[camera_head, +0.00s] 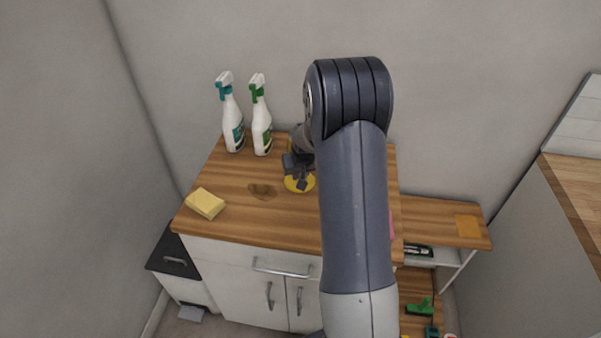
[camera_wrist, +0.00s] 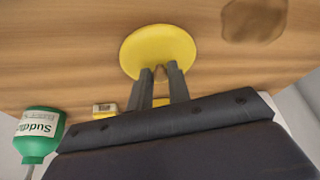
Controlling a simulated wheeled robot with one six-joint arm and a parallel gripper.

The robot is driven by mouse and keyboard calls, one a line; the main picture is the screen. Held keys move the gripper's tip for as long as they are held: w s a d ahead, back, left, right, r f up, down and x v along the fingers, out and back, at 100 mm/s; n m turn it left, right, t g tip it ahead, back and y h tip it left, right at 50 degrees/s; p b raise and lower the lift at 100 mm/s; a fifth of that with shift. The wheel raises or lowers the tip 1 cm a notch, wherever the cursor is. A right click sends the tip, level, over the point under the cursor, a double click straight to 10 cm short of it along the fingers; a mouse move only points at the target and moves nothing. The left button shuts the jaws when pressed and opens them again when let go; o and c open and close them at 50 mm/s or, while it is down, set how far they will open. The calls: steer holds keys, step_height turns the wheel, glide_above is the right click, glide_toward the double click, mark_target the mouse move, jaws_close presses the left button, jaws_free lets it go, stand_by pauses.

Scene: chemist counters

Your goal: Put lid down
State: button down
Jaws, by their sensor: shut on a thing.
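The lid (camera_head: 294,185) is a round yellow disc at the middle of the wooden counter top. It also shows in the wrist view (camera_wrist: 158,45), seen face-on at the top centre. My gripper (camera_head: 303,177) is over the lid, with its dark fingers close together. In the wrist view both fingertips (camera_wrist: 161,72) meet at the lid's lower middle and are shut on it. The grip point itself is partly hidden by the fingers. I cannot tell whether the lid touches the wood or hangs a little above it.
Two spray bottles, one teal-topped (camera_head: 233,122) and one green-topped (camera_head: 261,125), stand at the back left of the counter (camera_head: 225,185). A yellow sponge (camera_head: 205,203) lies at the front left corner. A brown stain (camera_head: 262,190) marks the wood left of the lid. My arm hides the right side.

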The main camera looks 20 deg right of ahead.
steer(key=shift+f, duration=0.15)
steer(key=c, duration=1.3)
jaws_free()
steer(key=shift+r, duration=0.5)
steer(key=b+v, duration=0.1)
steer(key=v, duration=1)
steer(key=shift+s+r, duration=0.15)
